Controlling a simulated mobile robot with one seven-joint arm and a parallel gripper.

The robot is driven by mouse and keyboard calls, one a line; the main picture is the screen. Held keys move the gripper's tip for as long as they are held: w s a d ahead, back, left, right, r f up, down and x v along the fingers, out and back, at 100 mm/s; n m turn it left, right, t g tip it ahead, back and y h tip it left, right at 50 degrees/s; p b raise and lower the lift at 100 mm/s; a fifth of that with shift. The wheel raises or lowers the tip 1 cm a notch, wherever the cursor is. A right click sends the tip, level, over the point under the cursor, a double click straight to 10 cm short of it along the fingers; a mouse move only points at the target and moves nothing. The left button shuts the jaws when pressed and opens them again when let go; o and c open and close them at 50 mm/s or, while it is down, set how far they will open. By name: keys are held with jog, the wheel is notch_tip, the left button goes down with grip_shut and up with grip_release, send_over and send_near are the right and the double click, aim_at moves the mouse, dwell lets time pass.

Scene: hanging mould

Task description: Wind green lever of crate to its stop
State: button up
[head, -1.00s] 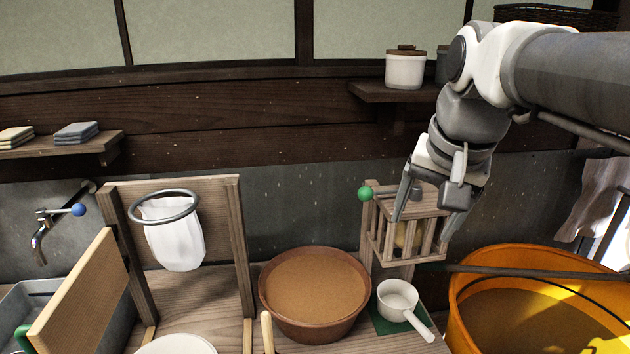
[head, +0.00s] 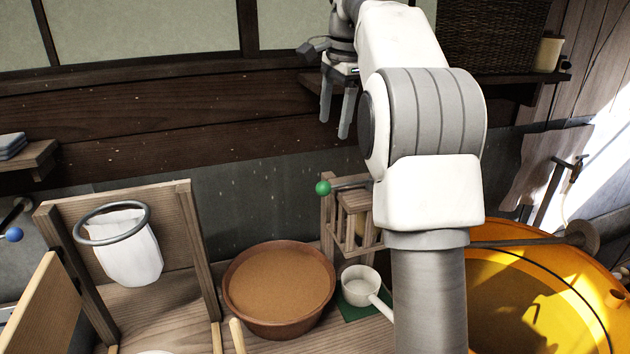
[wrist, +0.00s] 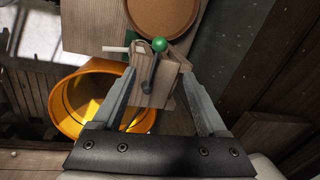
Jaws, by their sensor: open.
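The wooden slatted crate (head: 350,223) stands behind the white ladle, partly hidden by my arm in the head view. Its lever ends in a green ball (head: 323,188) at the crate's upper left, on a dark rod. In the wrist view the green ball (wrist: 160,44) and the crate (wrist: 153,88) lie below, between my fingers in the picture. My gripper (head: 335,128) is open and empty, raised well above the lever and apart from it, with fingers pointing down. Its two fingers also show in the wrist view (wrist: 158,95).
A brown bowl (head: 278,317) stands left of the crate, and a white ladle (head: 361,283) lies on a green mat. An orange tub (head: 540,245) is at right. A wall shelf (head: 510,86) is near my raised arm. A ringed cloth bag (head: 130,255) hangs at left.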

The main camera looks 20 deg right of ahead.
aim_at(325, 183)
jog(key=w+f+b, duration=0.1)
jog(key=f, duration=0.4)
jog(key=w+f, duration=0.1)
jog(key=f, duration=0.5)
jog(key=w+f+b, duration=0.1)
jog(key=f, duration=0.4)
jog(key=shift+a+f+b, duration=0.3)
jog(key=shift+f, duration=0.1)
grip_shut()
dwell(0.5)
